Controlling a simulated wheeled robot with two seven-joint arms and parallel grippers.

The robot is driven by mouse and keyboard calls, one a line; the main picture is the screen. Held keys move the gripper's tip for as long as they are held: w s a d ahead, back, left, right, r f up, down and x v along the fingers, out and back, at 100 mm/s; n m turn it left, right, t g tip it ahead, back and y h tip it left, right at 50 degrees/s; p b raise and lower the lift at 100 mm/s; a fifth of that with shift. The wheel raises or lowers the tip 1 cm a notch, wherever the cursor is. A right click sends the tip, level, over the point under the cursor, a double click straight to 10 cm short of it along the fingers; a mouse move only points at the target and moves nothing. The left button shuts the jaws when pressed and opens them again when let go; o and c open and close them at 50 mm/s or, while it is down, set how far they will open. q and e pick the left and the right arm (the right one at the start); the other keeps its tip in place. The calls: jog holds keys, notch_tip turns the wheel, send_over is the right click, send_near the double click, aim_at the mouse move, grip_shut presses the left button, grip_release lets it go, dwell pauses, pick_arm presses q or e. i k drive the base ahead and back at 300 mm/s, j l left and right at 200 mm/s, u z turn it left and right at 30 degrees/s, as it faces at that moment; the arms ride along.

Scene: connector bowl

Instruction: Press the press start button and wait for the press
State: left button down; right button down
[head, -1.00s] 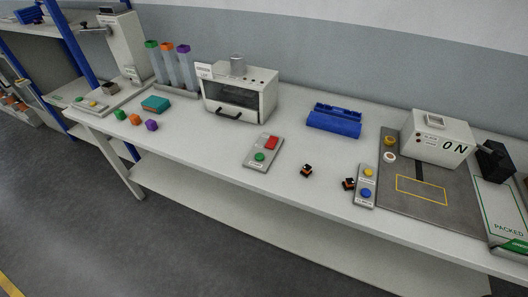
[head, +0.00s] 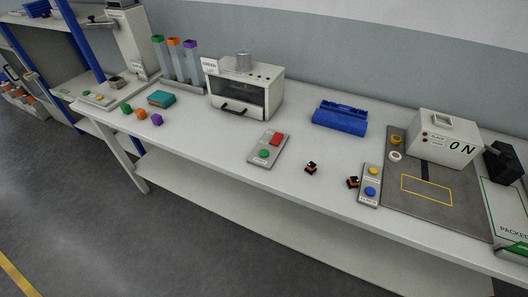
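A grey button box (head: 268,148) lies on the table in the middle, with a red button (head: 276,139) and a green button (head: 264,153). A second box (head: 369,186) at the right carries a yellow button (head: 373,171) and a blue button (head: 370,191). A tall white machine (head: 126,40) stands at the far left, with a small button panel (head: 97,98) before it. The labels are too small to read, so I cannot tell which is the press start button. Neither gripper is in view.
A white oven-like unit (head: 245,92), a blue tray (head: 340,118) and an ON box (head: 446,138) stand along the back. Two small black-orange parts (head: 311,167) (head: 352,182) lie near the front. Coloured cubes (head: 140,113) and a teal block (head: 160,98) lie at left.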

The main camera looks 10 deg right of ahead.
aim_at(263, 153)
jog(key=z, duration=0.3)
jog(key=i+j+z, duration=0.15)
jog(key=j+z, duration=0.3)
jog(key=i+j+z, duration=0.15)
jog(key=z, duration=0.25)
jog(key=j+z, duration=0.65)
jog(key=j, duration=1.65)
